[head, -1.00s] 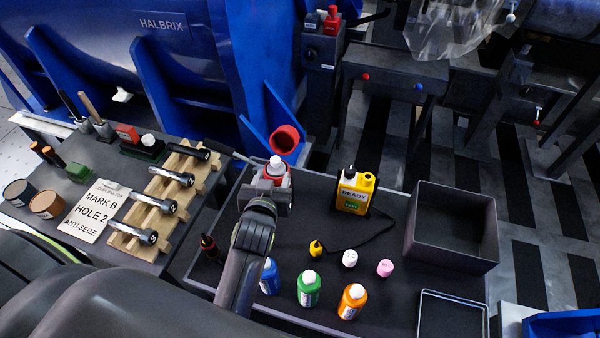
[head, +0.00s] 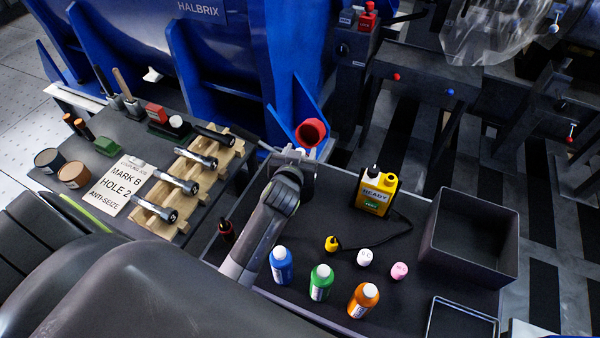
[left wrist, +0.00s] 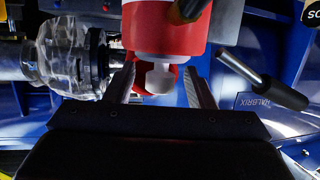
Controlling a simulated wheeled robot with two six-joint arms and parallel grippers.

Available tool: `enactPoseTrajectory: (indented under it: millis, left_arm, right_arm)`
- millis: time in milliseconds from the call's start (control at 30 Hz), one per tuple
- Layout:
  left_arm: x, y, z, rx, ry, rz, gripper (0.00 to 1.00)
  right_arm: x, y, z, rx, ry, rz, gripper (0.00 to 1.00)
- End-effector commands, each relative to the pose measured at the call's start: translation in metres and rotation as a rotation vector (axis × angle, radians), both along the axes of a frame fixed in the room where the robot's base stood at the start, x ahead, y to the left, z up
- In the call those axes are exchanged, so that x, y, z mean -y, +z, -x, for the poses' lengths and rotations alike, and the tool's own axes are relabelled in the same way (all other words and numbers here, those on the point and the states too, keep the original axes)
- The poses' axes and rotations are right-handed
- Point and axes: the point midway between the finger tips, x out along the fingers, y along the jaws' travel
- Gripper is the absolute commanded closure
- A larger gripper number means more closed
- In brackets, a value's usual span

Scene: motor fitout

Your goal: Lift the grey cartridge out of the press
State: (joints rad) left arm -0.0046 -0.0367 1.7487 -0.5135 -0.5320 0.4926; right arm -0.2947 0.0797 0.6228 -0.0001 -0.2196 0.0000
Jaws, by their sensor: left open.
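My left gripper (head: 293,156) reaches over the back left of the dark bench, below a red cup-shaped part (head: 311,132). In the left wrist view, the gripper (left wrist: 160,85) is open, one finger on each side of a pale grey rounded piece (left wrist: 160,78), which looks like the cartridge. That piece protrudes from a larger red body (left wrist: 165,28), likely the press. I cannot tell whether the fingers touch it. In the head view my gripper and wrist hide most of the press and cartridge. My right gripper is not in view.
Blue (head: 281,265), green (head: 321,283) and orange (head: 363,300) bottles stand in front. A yellow READY unit (head: 376,192) and an open dark bin (head: 465,268) are to the right. A wooden rack (head: 228,160) of bolts is left. Black-handled rods show in the wrist view.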

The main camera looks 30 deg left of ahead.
Motion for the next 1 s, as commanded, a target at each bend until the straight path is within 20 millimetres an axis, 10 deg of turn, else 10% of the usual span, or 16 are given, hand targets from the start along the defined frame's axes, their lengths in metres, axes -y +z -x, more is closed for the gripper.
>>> enactPoseTrajectory:
  millis: [467,1000]
  left_arm:
    - [0.000,0.000,0.000,0.000,0.000,0.000,1.00]
    - [0.000,0.015,0.000,0.004,0.001,-0.001,1.00]
  right_arm:
    - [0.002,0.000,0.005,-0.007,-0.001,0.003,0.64]
    - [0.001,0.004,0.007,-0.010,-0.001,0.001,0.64]
